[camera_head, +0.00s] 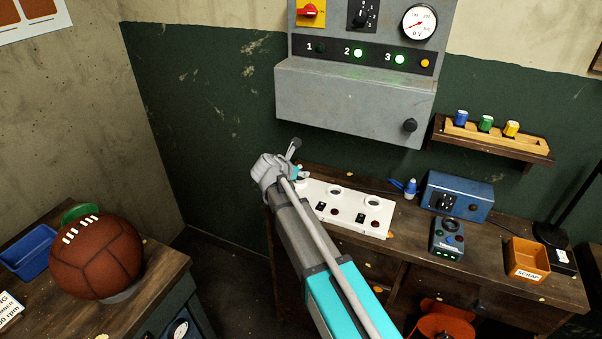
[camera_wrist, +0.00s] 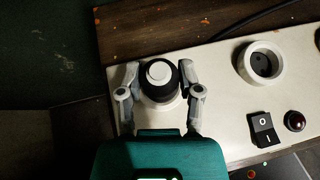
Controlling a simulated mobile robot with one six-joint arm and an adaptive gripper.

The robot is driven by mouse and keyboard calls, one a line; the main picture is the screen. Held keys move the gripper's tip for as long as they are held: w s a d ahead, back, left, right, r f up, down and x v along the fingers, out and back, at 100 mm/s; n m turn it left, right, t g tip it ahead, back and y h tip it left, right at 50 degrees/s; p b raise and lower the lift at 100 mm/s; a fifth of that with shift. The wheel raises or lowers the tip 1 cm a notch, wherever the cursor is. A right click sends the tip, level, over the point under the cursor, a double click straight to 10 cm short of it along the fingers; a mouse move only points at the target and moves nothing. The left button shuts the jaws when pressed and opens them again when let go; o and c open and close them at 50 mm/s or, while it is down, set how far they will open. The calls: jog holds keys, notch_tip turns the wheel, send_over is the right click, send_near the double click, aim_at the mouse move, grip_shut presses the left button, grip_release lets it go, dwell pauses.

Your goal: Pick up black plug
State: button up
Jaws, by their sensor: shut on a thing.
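The black plug (camera_wrist: 160,94), a dark round body with a white disc on top, shows in the wrist view at the left end of the white socket panel (camera_wrist: 219,95). My gripper (camera_wrist: 160,80) has one finger on each side of the plug and is shut on it. I cannot tell whether the plug is seated in the panel or just above it. In the head view my gripper (camera_head: 287,168) is over the left end of the socket panel (camera_head: 345,208), and it hides the plug there.
On the panel are further round sockets (camera_wrist: 260,63), a black switch (camera_wrist: 263,130) and a dark red lamp (camera_wrist: 294,121). A blue-and-white plug (camera_head: 409,188), a blue box (camera_head: 462,195) and an orange scrap bin (camera_head: 525,262) stand to the right. The grey wall cabinet (camera_head: 350,100) hangs above.

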jog(key=shift+r+p, duration=1.3)
jog(key=shift+r, duration=0.2)
jog(key=s+a+r+p, duration=0.1)
jog(key=s+r+p, duration=0.8)
jog(key=s, duration=0.5)
jog(key=shift+r+p, duration=0.35)
jog(key=shift+r, duration=0.05)
jog(key=shift+s, duration=0.1)
